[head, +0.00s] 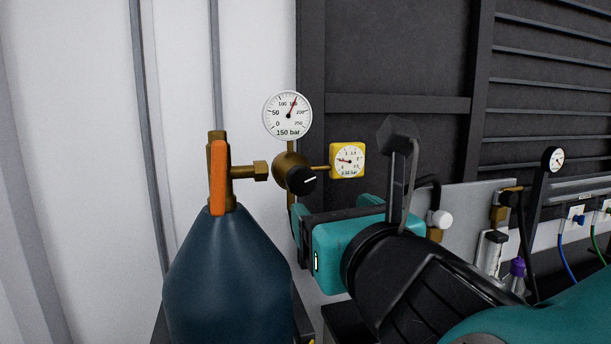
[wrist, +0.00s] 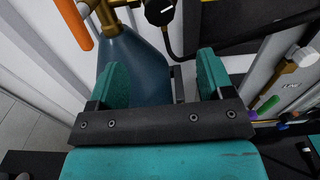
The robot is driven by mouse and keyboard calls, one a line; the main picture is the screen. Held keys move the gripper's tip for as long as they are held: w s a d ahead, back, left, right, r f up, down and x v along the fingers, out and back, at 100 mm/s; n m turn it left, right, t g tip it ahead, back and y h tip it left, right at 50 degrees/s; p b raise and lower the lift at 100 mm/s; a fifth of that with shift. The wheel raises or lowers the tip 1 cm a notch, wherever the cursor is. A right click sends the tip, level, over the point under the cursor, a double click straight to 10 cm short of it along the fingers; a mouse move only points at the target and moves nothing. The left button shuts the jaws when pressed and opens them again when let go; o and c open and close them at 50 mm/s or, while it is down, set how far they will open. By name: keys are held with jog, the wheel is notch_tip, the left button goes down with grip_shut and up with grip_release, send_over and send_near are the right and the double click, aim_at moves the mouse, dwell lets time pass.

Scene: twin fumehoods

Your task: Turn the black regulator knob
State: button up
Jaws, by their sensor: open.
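The black regulator knob (head: 301,180) with a white pointer line sits on the front of the brass regulator body (head: 286,166). Its line slants up to the right in the head view. The knob also shows at the top edge of the wrist view (wrist: 160,12), beyond the fingertips. My gripper (head: 335,222) is teal and stands below and right of the knob, apart from it. In the wrist view my gripper (wrist: 163,72) has its two teal fingers wide apart with nothing held between them. The blue cylinder shows behind the gap.
The dark blue gas cylinder (head: 228,265) stands left of my gripper, with an orange valve handle (head: 218,178) on top. A round white gauge (head: 288,115) and a yellow gauge (head: 347,160) flank the knob. Fittings and hoses (head: 560,235) lie at right.

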aim_at(304, 184)
jog(key=p+x, duration=0.5)
jog(key=x, duration=0.8)
jog(key=shift+w, duration=0.3)
jog(key=shift+w+a+p, duration=0.2)
jog(key=shift+w+p, duration=0.1)
jog(key=shift+w, duration=0.15)
jog(key=c, duration=0.9)
jog(key=shift+d, duration=0.1)
